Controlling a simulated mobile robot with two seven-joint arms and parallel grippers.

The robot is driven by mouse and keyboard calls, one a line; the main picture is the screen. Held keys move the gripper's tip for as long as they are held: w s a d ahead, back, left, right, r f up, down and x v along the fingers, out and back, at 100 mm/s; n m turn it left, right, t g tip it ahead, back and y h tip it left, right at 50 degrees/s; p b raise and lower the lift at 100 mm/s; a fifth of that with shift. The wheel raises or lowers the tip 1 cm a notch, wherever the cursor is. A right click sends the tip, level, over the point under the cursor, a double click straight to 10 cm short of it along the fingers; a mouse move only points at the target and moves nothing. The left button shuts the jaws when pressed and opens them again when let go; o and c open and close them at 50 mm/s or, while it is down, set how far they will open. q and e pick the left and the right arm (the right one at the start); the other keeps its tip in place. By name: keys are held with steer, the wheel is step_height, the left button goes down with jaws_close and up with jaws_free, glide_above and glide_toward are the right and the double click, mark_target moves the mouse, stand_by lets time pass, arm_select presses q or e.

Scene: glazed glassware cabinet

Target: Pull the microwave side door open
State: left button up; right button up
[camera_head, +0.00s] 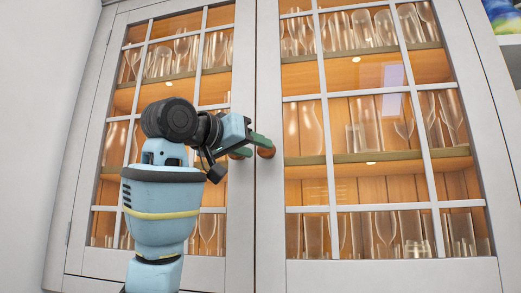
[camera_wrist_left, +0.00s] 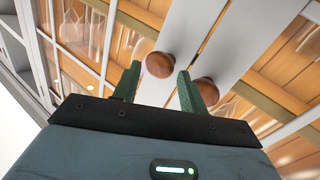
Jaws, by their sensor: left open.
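No microwave shows; I see a white glazed cabinet with a left door (camera_head: 241,60) and a right door (camera_head: 268,60), both shut. Each has a round wooden knob near the centre seam. My left gripper (camera_head: 252,145) is open in front of the knobs, its green fingers pointing at the doors. The right door's knob (camera_head: 266,152) shows beside a fingertip; the left knob is mostly hidden there. In the left wrist view one knob (camera_wrist_left: 160,65) appears between the open fingers, and the other knob (camera_wrist_left: 207,92) is just outside the right finger. Contact cannot be told. My right gripper is not in view.
Glassware (camera_head: 390,230) stands on several shelves behind the panes. A plain pale wall (camera_head: 50,90) is on the left. A colourful object (camera_head: 505,15) shows at the upper right. The area before the right door looks clear.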

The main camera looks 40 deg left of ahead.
arm_select(q)
steer(key=shift+w, duration=1.35)
steer(key=shift+c, duration=0.2)
jaws_close()
